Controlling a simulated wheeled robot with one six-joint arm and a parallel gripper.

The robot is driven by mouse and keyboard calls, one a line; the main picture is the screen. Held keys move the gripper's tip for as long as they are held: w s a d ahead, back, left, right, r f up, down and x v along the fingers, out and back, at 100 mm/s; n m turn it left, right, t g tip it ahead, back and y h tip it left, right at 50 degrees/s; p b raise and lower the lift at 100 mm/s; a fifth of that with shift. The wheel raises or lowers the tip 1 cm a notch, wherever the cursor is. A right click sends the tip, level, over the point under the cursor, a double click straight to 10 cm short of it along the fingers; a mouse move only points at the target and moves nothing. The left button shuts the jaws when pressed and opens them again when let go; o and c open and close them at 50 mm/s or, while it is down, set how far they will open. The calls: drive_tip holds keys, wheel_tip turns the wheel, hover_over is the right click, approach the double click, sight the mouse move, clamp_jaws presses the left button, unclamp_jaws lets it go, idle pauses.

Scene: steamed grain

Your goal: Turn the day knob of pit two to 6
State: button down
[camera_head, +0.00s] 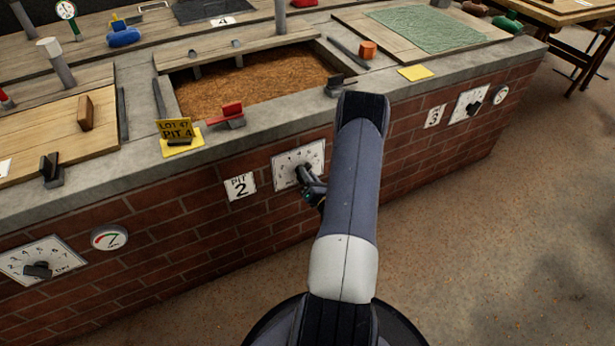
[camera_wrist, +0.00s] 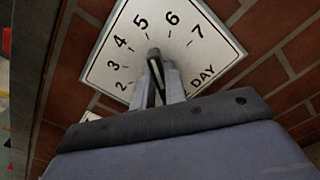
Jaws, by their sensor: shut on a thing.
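The white day dial of pit two (camera_head: 287,160) is on the brick wall beside the PIT 2 sign (camera_head: 240,186). In the wrist view the dial (camera_wrist: 110,68) shows 2 to 7 and the word DAY. My gripper (camera_head: 303,174) is at the dial's middle, its fingers (camera_wrist: 158,82) shut on the dark day knob (camera_wrist: 154,57). The knob's visible end is toward the upper side of the dial, roughly toward 5 and 6. The fingers hide much of the knob, so I cannot tell its exact number.
Above the dial, an open pit of brown grain (camera_head: 250,85) has a red-handled part (camera_head: 231,111) at its front edge and a yellow LOT 47 PIT 4 card (camera_head: 175,130). Other dials are on the wall at left (camera_head: 62,252) and right (camera_head: 470,100). The floor in front is clear.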

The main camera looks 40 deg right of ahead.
drive_tip(key=m, duration=0.4)
drive_tip(key=shift+d+f+m, duration=0.15)
drive_tip(key=shift+f+m, duration=0.1)
drive_tip(key=shift+m, duration=0.15)
idle(0.4)
drive_tip(key=c, duration=1.4)
unclamp_jaws()
drive_tip(key=shift+c, duration=0.2)
drive_tip(key=shift+s, duration=0.1)
drive_tip(key=p+v, duration=0.1)
drive_tip(key=v, duration=0.9)
drive_tip(key=shift+s, duration=0.35)
drive_tip(key=shift+w, duration=0.1)
